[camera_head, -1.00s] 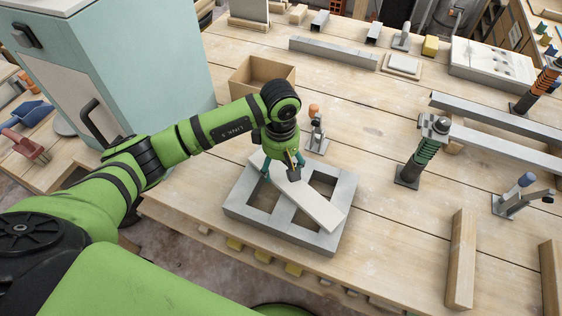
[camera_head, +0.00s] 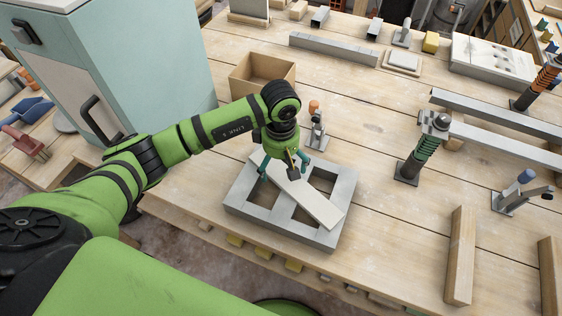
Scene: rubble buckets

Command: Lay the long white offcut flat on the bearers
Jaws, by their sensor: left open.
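The long white offcut (camera_head: 318,204) lies diagonally across the top of a grey two-hole block (camera_head: 238,195), its near end toward the lower right. My left gripper (camera_head: 284,170) is open above the far half of the offcut, with its fingers spread to either side. I cannot tell whether the fingers touch it. The far end is partly hidden behind the gripper. Two pale wooden bars, which look like the bearers, lie at the right: one (camera_head: 461,258) in full view, the other (camera_head: 552,278) cut by the picture edge. My right gripper is not in view.
A cardboard box (camera_head: 262,80) stands behind my gripper. A small clamp (camera_head: 317,130) stands close behind the block. Grey beams (camera_head: 500,117) lie behind. Bare tabletop lies right of the block.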

